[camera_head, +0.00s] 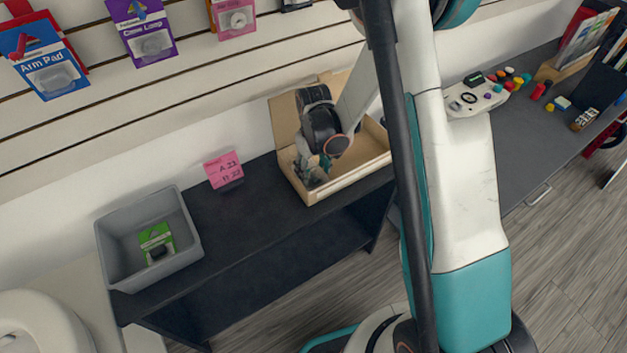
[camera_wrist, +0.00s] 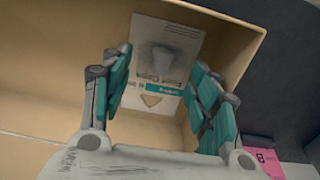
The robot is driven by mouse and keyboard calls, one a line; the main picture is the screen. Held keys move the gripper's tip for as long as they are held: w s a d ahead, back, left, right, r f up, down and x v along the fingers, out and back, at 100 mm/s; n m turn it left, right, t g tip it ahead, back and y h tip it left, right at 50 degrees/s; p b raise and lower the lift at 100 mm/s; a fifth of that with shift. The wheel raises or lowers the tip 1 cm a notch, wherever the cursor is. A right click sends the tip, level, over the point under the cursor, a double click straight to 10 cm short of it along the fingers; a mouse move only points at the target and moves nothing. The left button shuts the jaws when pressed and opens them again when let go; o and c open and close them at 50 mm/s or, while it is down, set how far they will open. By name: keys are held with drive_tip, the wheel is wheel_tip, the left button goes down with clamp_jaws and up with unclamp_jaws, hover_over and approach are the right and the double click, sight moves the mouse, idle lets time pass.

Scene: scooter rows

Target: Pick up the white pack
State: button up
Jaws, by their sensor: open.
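The white pack (camera_wrist: 172,50) lies inside an open cardboard box (camera_wrist: 60,60), with a clear bulge, a teal label strip and a grey triangle on its face. My gripper (camera_wrist: 161,68) is open and empty, with its teal-padded fingers to the left and right of the pack in the wrist view. I cannot tell whether they touch it. In the head view my gripper (camera_head: 318,170) reaches down into the left part of the box (camera_head: 352,178) on the dark shelf, and the pack is hidden there.
A grey bin (camera_head: 189,228) with a green pack (camera_head: 156,243) stands at the shelf's left end. A pink card (camera_head: 223,169) stands between bin and box. Packs hang on the slatted wall, including a blue one (camera_head: 47,67). A controller (camera_head: 475,95) lies on the right counter.

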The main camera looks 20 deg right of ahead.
sight(314, 173)
drive_tip(key=shift+f, duration=0.75)
drive_tip(key=shift+c, duration=0.2)
drive_tip(key=c, duration=0.8)
drive_tip(key=shift+r, duration=0.15)
wheel_tip(314, 173, up, 20)
drive_tip(key=p, duration=0.6)
